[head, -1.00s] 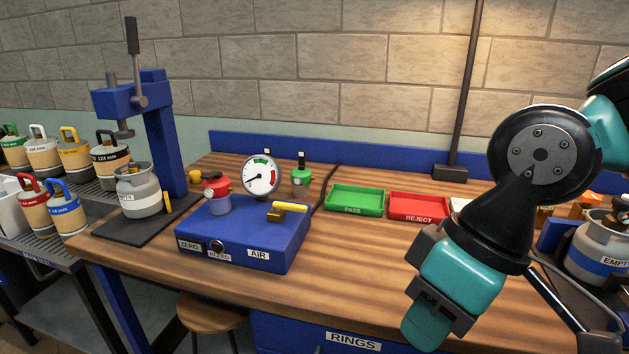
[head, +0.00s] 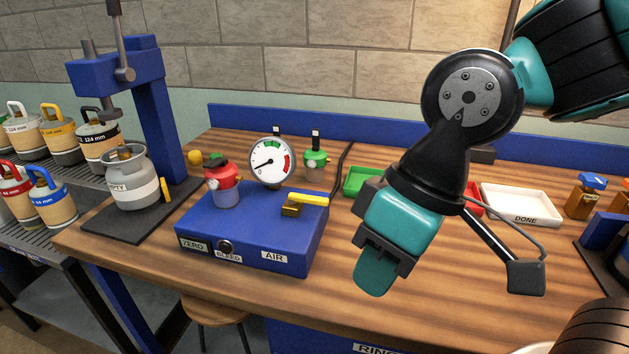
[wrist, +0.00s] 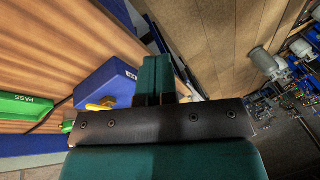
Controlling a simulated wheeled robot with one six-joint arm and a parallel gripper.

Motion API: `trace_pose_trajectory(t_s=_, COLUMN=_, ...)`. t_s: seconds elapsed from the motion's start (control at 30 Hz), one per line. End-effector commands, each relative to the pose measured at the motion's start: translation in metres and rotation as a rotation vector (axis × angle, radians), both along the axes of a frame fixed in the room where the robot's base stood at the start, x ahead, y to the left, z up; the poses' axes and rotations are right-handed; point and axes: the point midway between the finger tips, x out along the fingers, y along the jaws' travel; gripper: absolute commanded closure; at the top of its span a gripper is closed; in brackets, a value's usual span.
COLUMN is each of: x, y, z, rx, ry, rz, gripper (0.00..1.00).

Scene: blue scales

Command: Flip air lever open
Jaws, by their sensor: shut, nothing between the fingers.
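The air lever (head: 310,199) is a yellow handle on a brass valve, on top of the blue box (head: 290,237) above its AIR label. The handle points to the right and lies about level. The lever also shows in the wrist view (wrist: 101,104), partly cut off by my wrist. My gripper (head: 372,282) hangs over the table to the right of the blue box, apart from the lever. In the wrist view my gripper's fingers (wrist: 155,75) are together with nothing between them.
A white pressure gauge (head: 271,162) and a red regulator (head: 224,176) stand on the blue box. A green-topped valve (head: 316,158) stands behind it. A green PASS tray (head: 362,181) and a white DONE tray (head: 521,203) lie at the right. A press (head: 160,120) stands left.

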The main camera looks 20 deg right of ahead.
Motion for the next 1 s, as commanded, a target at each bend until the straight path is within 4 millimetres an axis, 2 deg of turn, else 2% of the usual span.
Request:
trace_pose_trajectory(t_s=0.13, x=0.010, y=0.002, z=0.008, rx=-0.002, ry=-0.006, rz=0.035, gripper=1.00)
trace_pose_trajectory(t_s=0.23, x=0.039, y=0.003, z=0.028, rx=-0.006, ry=-0.024, rz=0.147, gripper=1.00)
trace_pose_trajectory(t_s=0.37, x=0.106, y=0.005, z=0.059, rx=-0.008, ry=-0.067, rz=0.417, gripper=1.00)
trace_pose_trajectory(t_s=0.5, x=0.192, y=-0.004, z=0.076, rx=0.012, ry=-0.131, rz=0.790, gripper=1.00)
trace_pose_trajectory(t_s=0.6, x=0.248, y=-0.019, z=0.074, rx=0.040, ry=-0.176, rz=1.059, gripper=1.00)
trace_pose_trajectory(t_s=0.73, x=0.305, y=-0.046, z=0.056, rx=0.091, ry=-0.236, rz=1.382, gripper=1.00)
trace_pose_trajectory(t_s=0.83, x=0.333, y=-0.065, z=0.039, rx=0.132, ry=-0.276, rz=1.582, gripper=1.00)
trace_pose_trajectory(t_s=1.0, x=0.356, y=-0.088, z=0.015, rx=0.183, ry=-0.321, rz=1.795, gripper=1.00)
